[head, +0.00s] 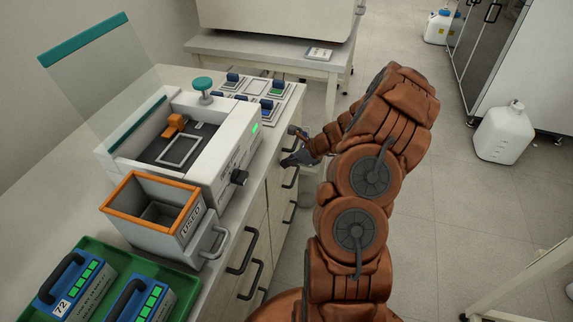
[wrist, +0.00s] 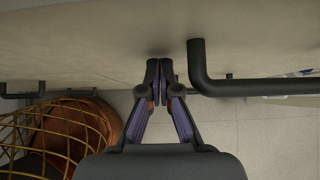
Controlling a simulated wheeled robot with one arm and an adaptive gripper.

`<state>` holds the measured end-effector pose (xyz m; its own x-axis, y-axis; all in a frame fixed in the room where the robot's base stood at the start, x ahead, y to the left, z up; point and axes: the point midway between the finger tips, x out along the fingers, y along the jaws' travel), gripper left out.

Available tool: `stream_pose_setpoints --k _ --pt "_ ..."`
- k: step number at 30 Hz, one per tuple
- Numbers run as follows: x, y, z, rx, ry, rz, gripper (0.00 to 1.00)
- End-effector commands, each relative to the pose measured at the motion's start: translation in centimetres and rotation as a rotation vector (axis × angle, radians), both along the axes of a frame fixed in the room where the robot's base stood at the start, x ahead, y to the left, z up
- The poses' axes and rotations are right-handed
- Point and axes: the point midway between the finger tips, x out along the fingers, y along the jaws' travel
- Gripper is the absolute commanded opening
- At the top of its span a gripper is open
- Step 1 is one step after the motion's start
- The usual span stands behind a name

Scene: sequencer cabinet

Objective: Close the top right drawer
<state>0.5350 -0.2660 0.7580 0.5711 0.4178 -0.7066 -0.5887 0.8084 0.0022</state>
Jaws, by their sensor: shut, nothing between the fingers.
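The cabinet's pale drawer fronts (head: 275,190) run below the bench top in the head view, with black bar handles. My gripper (head: 286,162) is at the upper fronts near the far end, partly hiding the top right drawer. In the wrist view my gripper (wrist: 160,68) is shut and empty, its fingertips close together at a pale drawer front (wrist: 110,45), just left of a black handle (wrist: 250,88). The tips appear to touch the front or sit very near it. I cannot tell how far that drawer stands out.
The bench holds an instrument with an open clear lid (head: 95,65), an orange-rimmed "USED" bin (head: 190,228) and a green tray (head: 95,250) of blue cartridges. A wire basket (wrist: 50,130) shows in the wrist view.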

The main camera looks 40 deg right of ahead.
Motion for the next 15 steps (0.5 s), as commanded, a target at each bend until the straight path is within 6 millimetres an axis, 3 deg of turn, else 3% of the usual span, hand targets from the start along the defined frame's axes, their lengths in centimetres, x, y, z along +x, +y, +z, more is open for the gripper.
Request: stream_pose_setpoints --k 15 --pt "0.70 0.03 0.11 0.003 -0.003 -0.013 0.00"
